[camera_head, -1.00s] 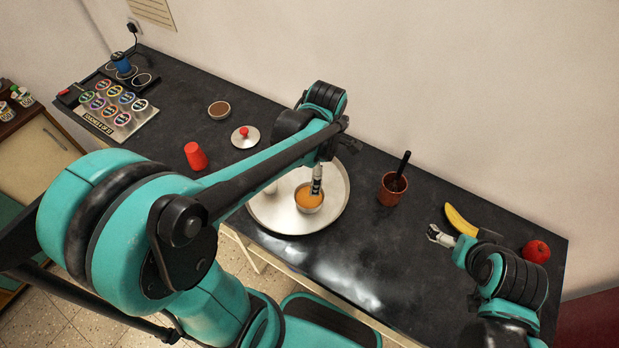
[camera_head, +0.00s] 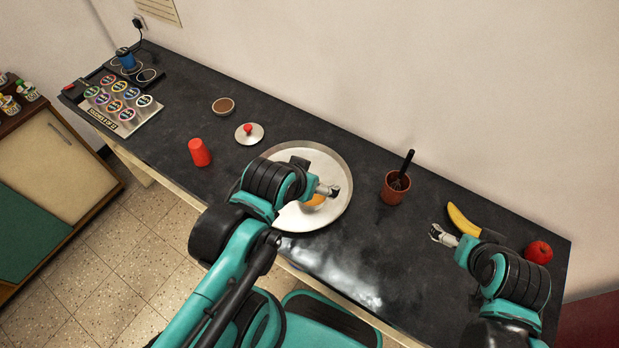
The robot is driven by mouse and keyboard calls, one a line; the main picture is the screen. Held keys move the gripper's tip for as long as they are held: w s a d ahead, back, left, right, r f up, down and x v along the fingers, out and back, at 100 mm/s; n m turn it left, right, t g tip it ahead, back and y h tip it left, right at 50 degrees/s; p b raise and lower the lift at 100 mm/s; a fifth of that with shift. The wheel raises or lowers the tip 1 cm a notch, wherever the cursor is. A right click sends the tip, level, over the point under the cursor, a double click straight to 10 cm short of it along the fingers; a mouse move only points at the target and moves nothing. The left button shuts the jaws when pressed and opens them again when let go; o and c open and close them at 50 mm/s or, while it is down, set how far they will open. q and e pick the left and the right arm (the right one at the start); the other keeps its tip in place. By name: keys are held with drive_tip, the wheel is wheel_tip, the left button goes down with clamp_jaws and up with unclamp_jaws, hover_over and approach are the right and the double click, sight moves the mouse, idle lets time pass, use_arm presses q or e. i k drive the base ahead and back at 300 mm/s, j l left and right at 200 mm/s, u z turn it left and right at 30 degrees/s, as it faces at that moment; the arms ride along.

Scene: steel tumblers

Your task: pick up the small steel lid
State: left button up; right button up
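The small steel lid (camera_head: 257,138) lies flat on the dark counter, a round silver disc with a red knob in its middle. It is behind and left of the large round steel tray (camera_head: 335,205). My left gripper (camera_head: 335,191) is over the tray, right of the lid and well apart from it; its fingers are too small to tell open from shut.
A red cup (camera_head: 199,152) stands left of the tray and a small brown bowl (camera_head: 223,106) lies behind the lid. A brown pot with a black handle (camera_head: 396,187), a banana (camera_head: 461,220) and a red apple (camera_head: 538,252) are at the right.

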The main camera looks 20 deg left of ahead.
sight(250, 133)
drive_tip(key=k+u, duration=0.1)
drive_tip(key=u, duration=0.3)
drive_tip(key=j+u, duration=0.1)
drive_tip(key=u, duration=0.3)
drive_tip(key=k+j+u, duration=0.1)
drive_tip(key=u, duration=0.35)
drive_tip(key=j+z, duration=0.1)
drive_tip(key=j, duration=0.35)
drive_tip(key=k+j, duration=0.1)
drive_tip(key=j, duration=0.3)
drive_tip(key=i+j+z, duration=0.15)
drive_tip(key=j+z, duration=0.2)
drive_tip(key=j, duration=0.55)
drive_tip(key=j+z, duration=0.35)
drive_tip(key=j, duration=0.5)
drive_tip(key=i+j+z, duration=0.3)
drive_tip(key=i+j, duration=0.3)
drive_tip(key=i+j+z, duration=0.3)
drive_tip(key=i+j, duration=0.4)
drive_tip(key=j, duration=0.1)
